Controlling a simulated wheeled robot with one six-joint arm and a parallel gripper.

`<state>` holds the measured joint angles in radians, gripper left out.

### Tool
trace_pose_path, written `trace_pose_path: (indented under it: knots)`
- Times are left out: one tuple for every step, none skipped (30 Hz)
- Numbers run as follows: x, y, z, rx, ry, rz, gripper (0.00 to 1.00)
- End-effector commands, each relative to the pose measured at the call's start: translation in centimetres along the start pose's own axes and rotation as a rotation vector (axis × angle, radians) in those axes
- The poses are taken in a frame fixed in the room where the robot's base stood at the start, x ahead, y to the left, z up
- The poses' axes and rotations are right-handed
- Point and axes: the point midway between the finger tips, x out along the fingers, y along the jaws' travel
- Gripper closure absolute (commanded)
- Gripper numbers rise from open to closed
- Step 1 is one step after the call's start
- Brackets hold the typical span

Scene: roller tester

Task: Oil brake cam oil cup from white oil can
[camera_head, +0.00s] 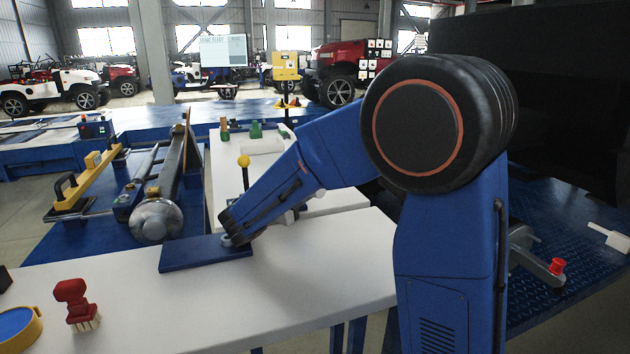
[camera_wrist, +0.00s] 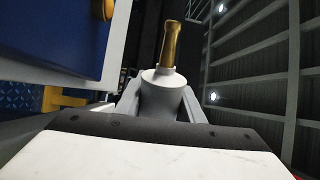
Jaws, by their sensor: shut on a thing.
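In the wrist view my gripper (camera_wrist: 160,108) is shut on the white oil can (camera_wrist: 163,90), with one grey finger on each side of its body. The can has a sloped white top and a brass spout (camera_wrist: 170,44) that points away from the gripper. I cannot pick out the brake cam oil cup for certain. A small red cap (camera_head: 557,266) sits on a grey lever at the right, over the blue tread plate.
A white table (camera_head: 330,260) spans the front, with a blue plate (camera_head: 205,253), a red brush-like block (camera_head: 75,300) and a yellow-rimmed blue dish (camera_head: 17,325). A roller unit (camera_head: 157,220) and a yellow lever (camera_head: 92,178) stand behind it. A blue panel (camera_wrist: 60,35) is close in the wrist view.

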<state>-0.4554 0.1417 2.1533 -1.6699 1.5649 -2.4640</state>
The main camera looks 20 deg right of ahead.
Motion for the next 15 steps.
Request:
trace_pose_path:
  knots:
    - [0.0,-0.3,0.0,0.002,0.0,0.0,0.97]
    - [0.0,-0.5,0.0,0.003,0.0,0.0,0.97]
    - [0.1,-0.8,0.0,0.004,0.0,0.0,0.97]
    - [0.1,-1.1,0.0,0.003,0.0,0.0,0.97]
    - [0.1,-1.3,0.0,0.003,0.0,0.0,0.97]
    - [0.1,-1.6,-0.1,0.002,0.0,0.0,0.97]
    - [0.1,-1.9,-0.1,0.002,0.0,0.0,0.97]
    - [0.1,-2.1,-0.1,0.003,0.0,0.0,0.97]
    - [0.2,-2.4,-0.1,0.003,0.0,0.0,0.97]
    - [0.2,-2.7,-0.1,0.002,0.0,-0.001,0.97]
    - [0.2,-2.9,-0.2,0.002,0.0,-0.001,0.97]
    - [0.2,-3.2,-0.2,0.002,0.0,-0.001,0.97]
    - [0.2,-3.5,-0.2,0.003,0.0,-0.001,0.97]
    - [0.3,-3.7,-0.2,0.003,0.001,-0.001,0.97]
    - [0.3,-4.0,-0.2,0.003,0.001,-0.001,0.97]
